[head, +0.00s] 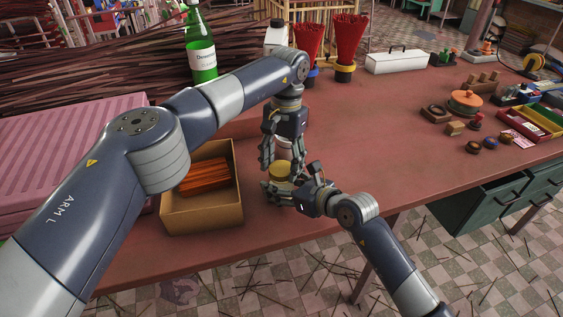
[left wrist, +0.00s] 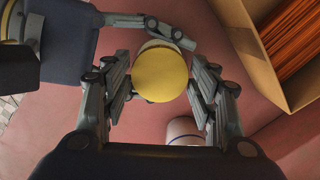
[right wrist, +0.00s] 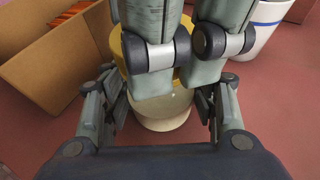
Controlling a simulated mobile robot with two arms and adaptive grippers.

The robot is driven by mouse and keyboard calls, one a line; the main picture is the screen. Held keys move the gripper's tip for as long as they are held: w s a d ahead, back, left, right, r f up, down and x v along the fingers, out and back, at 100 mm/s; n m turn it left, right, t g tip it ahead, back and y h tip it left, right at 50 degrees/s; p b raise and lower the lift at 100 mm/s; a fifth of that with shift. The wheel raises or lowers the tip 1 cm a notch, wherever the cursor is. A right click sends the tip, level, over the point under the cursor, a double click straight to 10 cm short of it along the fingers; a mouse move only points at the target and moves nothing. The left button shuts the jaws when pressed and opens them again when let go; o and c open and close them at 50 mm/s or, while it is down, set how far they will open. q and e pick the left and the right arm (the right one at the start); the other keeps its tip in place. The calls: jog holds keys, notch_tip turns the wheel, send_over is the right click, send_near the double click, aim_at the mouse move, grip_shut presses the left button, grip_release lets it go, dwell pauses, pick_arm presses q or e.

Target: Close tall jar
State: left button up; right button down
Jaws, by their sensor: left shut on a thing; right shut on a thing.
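The tall jar has a cream body, seen in the right wrist view (right wrist: 162,115), and stands upright. Its round yellow lid (head: 280,172) is above the body; it also shows from above in the left wrist view (left wrist: 162,76). My left gripper (head: 281,162) points down from above, its fingers shut on either side of the lid. My right gripper (head: 279,189) reaches in from the side, low down, with its fingers shut around the jar body. The left fingers hide the seam between lid and body, so I cannot tell whether the lid is seated.
An open cardboard box (head: 203,215) with orange-red incense sticks stands left of the jar. A white container (left wrist: 186,130) stands close behind it. A green bottle (head: 201,55) and red stick bundles (head: 348,40) are at the back.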

pick_arm(q)
jog(key=o, duration=0.7)
jog(key=shift+c, duration=0.2)
jog(key=shift+r, duration=0.15)
jog(key=shift+r, duration=2.15)
jog(key=shift+c, duration=0.3)
